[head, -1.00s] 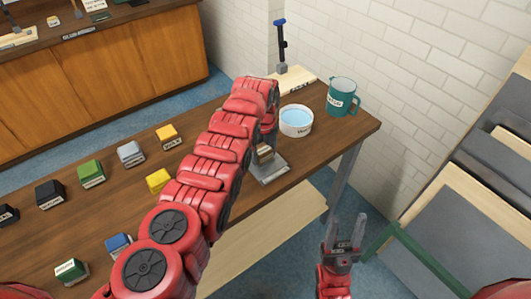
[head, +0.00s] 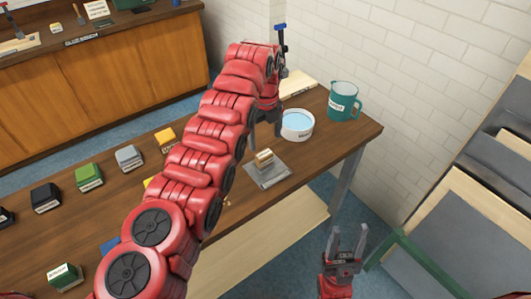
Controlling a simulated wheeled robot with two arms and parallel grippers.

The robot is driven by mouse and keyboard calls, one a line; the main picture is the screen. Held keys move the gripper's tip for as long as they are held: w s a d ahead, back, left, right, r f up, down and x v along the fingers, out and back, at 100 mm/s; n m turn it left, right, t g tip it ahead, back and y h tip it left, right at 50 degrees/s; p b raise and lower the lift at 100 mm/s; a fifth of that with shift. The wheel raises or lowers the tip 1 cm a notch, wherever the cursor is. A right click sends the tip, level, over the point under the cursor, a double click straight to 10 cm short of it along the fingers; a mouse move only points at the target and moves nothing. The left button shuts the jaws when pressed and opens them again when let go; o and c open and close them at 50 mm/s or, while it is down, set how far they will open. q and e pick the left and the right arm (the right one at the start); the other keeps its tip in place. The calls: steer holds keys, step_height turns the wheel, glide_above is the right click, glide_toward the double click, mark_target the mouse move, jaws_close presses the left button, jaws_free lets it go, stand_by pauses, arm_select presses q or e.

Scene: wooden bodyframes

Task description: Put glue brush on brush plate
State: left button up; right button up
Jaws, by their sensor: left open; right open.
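A small block with a pale wooden top (head: 264,157), which looks like the glue brush, rests on a flat grey plate (head: 270,178) near the table's front edge. The plate looks like the brush plate. My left gripper (head: 265,136) is open, pointing down just above and behind the block, apart from it; the arm partly hides it. My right gripper (head: 346,240) is open and empty, low beyond the table's front edge.
A white bowl of pale blue liquid (head: 297,124) stands right beside my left gripper. A teal mug (head: 343,101) stands near the right end. A blue-topped upright tool (head: 282,40) stands at the back. Several coloured blocks, including a green one (head: 89,177), line the left of the table.

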arm_select(q)
step_height(320, 180, up, 3)
steer(key=shift+f, duration=0.1)
stand_by(0.6)
